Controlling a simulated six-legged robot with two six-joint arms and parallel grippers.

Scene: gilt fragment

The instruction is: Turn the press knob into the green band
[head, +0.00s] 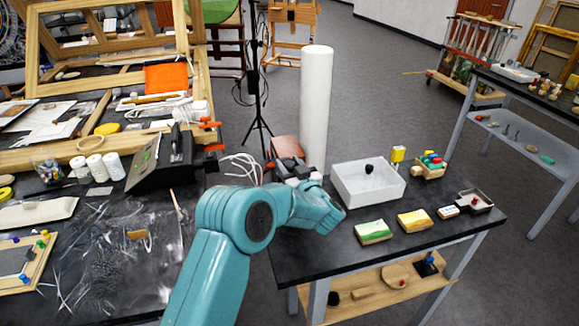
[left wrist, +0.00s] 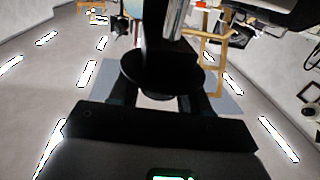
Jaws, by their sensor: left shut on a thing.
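My left gripper (left wrist: 160,103) is shut on a black round knob (left wrist: 158,82) in the left wrist view. The knob is a wide dark disc with a dark stem rising above it. The fingers sit on either side, just under the disc, in deep shadow. In the head view, my teal left arm reaches from the bottom to the near-left end of the right-hand table. There my wrist hides most of the gripper and the knob. A dark device with a reddish-brown top (head: 286,148) stands just behind my wrist. I cannot make out a green band on it. My right gripper is not in view.
A white cylinder (head: 316,110) stands behind the device. A white open box (head: 368,182) and green (head: 373,231) and yellow (head: 413,220) sponge-like blocks are right of my wrist on the black table (head: 440,242). A cluttered workbench is on the left.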

